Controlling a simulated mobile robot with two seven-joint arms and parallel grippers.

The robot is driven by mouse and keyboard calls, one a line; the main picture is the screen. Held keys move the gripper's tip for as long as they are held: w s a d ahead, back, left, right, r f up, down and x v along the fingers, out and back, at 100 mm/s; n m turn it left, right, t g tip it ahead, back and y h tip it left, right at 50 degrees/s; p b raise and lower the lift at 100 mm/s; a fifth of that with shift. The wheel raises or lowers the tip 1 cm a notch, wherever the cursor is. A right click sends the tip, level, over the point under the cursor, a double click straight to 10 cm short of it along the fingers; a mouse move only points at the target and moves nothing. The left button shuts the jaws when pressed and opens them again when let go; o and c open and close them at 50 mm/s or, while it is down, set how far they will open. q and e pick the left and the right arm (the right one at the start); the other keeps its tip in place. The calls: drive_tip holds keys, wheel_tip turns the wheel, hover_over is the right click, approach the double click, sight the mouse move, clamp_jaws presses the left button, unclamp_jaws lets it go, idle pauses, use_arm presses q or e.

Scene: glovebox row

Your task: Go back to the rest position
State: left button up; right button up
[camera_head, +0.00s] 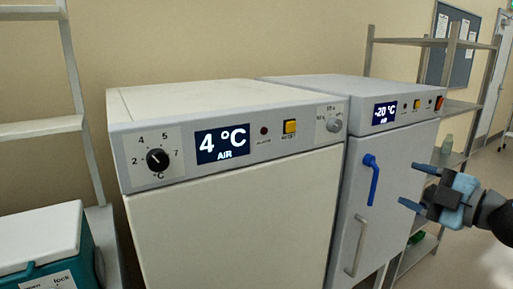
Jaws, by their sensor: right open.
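My right gripper (408,186) comes in from the right edge. Its two blue fingers are apart and nothing is between them. It is in front of and to the right of the freezer (387,165), whose display reads -20 °C. The freezer has a blue lever handle (372,179) and a pale grey vertical handle (356,246) on its front. The fingers look apart from both handles. My left gripper is not in view.
A white fridge (230,225) showing 4 °C stands left of the freezer. A teal cool box with a white lid (40,236) is at the lower left by a shelf (40,129). A metal rack (423,42) stands behind my right gripper. Open floor shows at the far right.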

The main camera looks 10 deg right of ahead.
drive_tip(key=s+a+f+m+g+h+p, duration=0.1)
drive_tip(key=a+f+m+p, duration=0.3)
drive_tip(key=f, duration=0.5)
drive_tip(key=s+a+f+m+p, duration=0.1)
drive_tip(key=a+f+m+p, duration=0.35)
drive_tip(key=f, duration=0.55)
drive_tip(key=s+a+f+m+g+h+p, duration=0.1)
drive_tip(key=s+a+f+m+h+p, duration=0.1)
drive_tip(key=s+a+f, duration=0.3)
drive_tip(key=s+a+f+m+g+h+p, duration=0.1)
drive_tip(key=s+a+f+m+p, duration=0.3)
drive_tip(key=s+f, duration=0.6)
drive_tip(key=shift+s+a+f+m+g+h+p, duration=0.2)
drive_tip(key=shift+s+a+m+g+h+p, duration=0.2)
drive_tip(key=shift+s+g, duration=0.6)
drive_tip(key=shift+s+d, duration=0.1)
drive_tip(key=shift+s, duration=0.05)
